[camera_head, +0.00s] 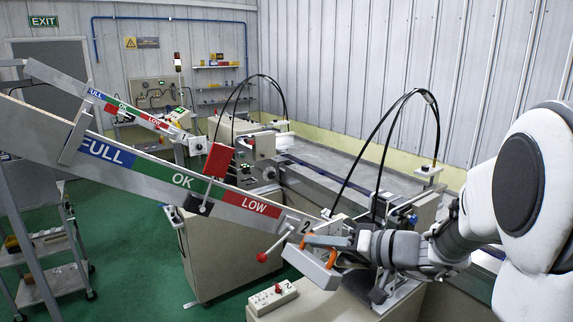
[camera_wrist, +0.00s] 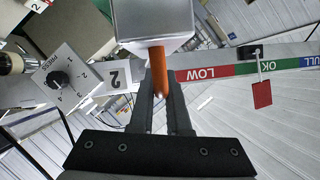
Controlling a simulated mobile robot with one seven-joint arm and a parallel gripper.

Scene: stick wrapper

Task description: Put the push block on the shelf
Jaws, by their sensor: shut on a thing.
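The push block (camera_head: 309,267) is a light grey block with an orange handle, in front of the machine marked 2. My gripper (camera_head: 325,247) is shut on its orange handle. In the wrist view the handle (camera_wrist: 158,72) is between my fingers (camera_wrist: 160,100), and the grey block (camera_wrist: 152,20) is beyond the fingertips. I cannot tell whether the block touches the machine or chute. Small wall shelves (camera_head: 214,67) hang at the back. A grey shelf cart (camera_head: 52,255) stands at left; I cannot tell which shelf the task names.
A sloping chute with FULL, OK and LOW bands (camera_head: 180,180) runs down to the block's area. A red-knobbed lever (camera_head: 270,252) is left of the block. A white switch box (camera_head: 272,299) is below. Black cables (camera_head: 385,140) arch behind my gripper. Green floor is open at left.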

